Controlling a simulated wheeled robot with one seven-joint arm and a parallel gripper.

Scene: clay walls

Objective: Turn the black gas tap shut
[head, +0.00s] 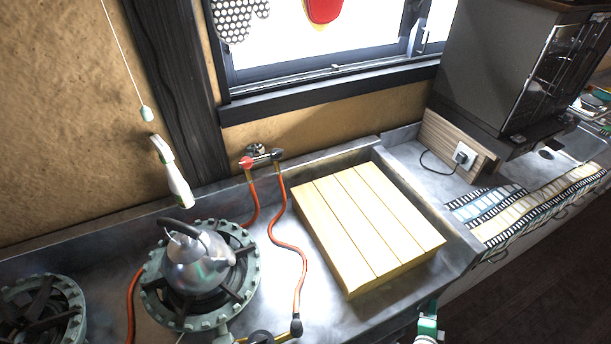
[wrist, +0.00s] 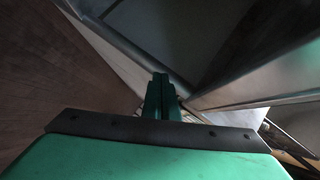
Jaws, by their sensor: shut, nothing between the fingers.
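The black gas tap (head: 278,155) is at the right end of a short pipe fitting on the clay wall under the window. A red tap (head: 247,162) is at the left end. An orange hose hangs below each. The black tap's handle is too small to read how it is turned. The tap is not in the wrist view.
A metal kettle (head: 194,262) stands on a green gas burner (head: 150,285). A slatted wooden board (head: 370,215) lies right of the hoses. A white spray bottle (head: 173,178) is near the wall. A dark oven (head: 500,70) is at right.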

